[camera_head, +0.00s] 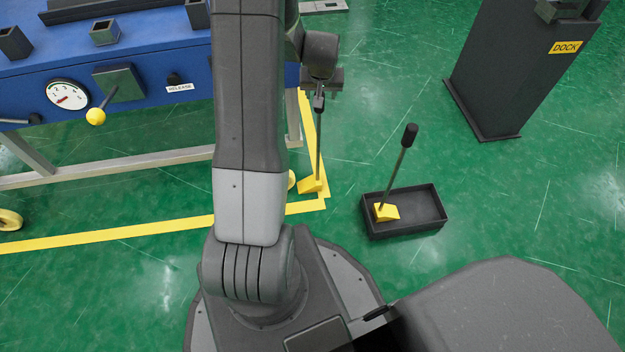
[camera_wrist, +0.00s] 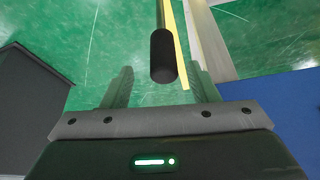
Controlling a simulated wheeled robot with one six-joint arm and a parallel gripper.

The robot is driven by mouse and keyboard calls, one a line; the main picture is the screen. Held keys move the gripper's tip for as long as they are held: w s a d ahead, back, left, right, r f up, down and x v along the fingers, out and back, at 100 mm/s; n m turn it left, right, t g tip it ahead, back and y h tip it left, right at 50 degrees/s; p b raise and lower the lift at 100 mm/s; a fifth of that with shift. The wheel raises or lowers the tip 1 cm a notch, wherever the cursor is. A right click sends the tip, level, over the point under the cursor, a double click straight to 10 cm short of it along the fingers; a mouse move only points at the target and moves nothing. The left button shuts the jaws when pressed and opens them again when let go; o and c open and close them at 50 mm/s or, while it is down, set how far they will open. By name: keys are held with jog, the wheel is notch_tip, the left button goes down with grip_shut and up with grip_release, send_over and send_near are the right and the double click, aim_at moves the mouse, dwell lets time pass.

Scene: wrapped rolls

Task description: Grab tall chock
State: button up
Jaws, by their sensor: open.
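A yellow chock (camera_head: 312,185) with a long upright rod handle stands on the green floor at the corner of the yellow floor line. My gripper (camera_head: 322,88) is at the top of this handle, partly hidden by my arm in the head view. In the wrist view, the black handle grip (camera_wrist: 162,55) lies between the two spread fingers of my gripper (camera_wrist: 162,76), with gaps on both sides. A second yellow chock (camera_head: 387,212), with a tilted rod and black grip, sits in a black tray (camera_head: 425,222) to the right.
A blue bench (camera_head: 150,50) with a dial and a yellow-knobbed lever stands at the left. A dark post marked DOCK (camera_head: 520,70) stands at the upper right. Open floor lies between the tray and the post.

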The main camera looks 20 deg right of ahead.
jog(key=b+x, duration=0.2)
jog(key=x, duration=0.3)
jog(key=shift+w+a, duration=0.1)
jog(key=shift+a, duration=0.05)
grip_shut()
dwell(1.1)
jog(key=shift+r, duration=0.1)
